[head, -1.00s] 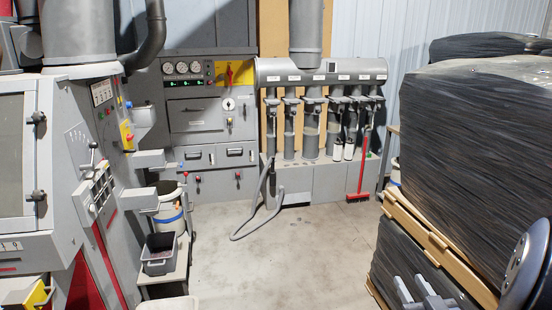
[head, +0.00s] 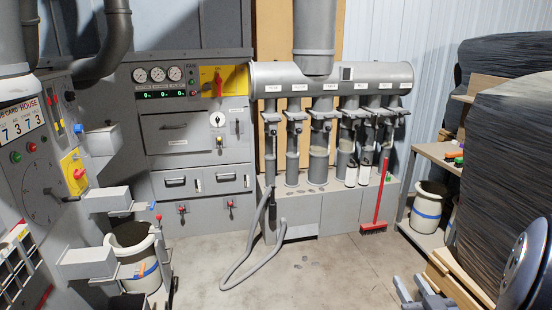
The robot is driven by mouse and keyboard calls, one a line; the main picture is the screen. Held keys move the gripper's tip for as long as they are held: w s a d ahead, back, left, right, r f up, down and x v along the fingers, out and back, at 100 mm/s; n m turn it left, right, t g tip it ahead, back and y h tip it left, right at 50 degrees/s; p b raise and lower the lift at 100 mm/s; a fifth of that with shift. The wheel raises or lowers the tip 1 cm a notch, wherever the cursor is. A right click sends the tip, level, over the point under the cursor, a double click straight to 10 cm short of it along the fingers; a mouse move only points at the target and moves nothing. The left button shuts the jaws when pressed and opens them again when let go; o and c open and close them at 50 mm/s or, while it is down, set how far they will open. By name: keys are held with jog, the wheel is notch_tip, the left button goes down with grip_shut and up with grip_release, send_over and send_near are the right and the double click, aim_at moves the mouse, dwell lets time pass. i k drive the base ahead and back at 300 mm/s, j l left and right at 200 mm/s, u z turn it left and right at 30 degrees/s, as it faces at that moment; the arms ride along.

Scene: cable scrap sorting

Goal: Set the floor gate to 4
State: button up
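A row of several pipe drops with grey gates (head: 321,117) hangs under a horizontal duct (head: 335,77) at the back wall. Each drop has a small white label above it, too small to read, so I cannot tell which is the floor gate or its setting. My gripper (head: 409,281) is at the lower right edge, with its two grey fingers apart and nothing seen between them. It is well in front of the gates and touches none of them.
A grey hose (head: 245,262) loops on the floor before the duct. A red broom (head: 380,200) leans at its right. A shelf (head: 432,153) and wrapped pallets (head: 510,150) stand right, grey machines (head: 45,170) left.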

aim_at(304, 117)
jog(key=i, duration=3.35)
jog(key=i+l+u, duration=0.15)
jog(key=i+u, duration=0.15)
jog(key=i, duration=0.4)
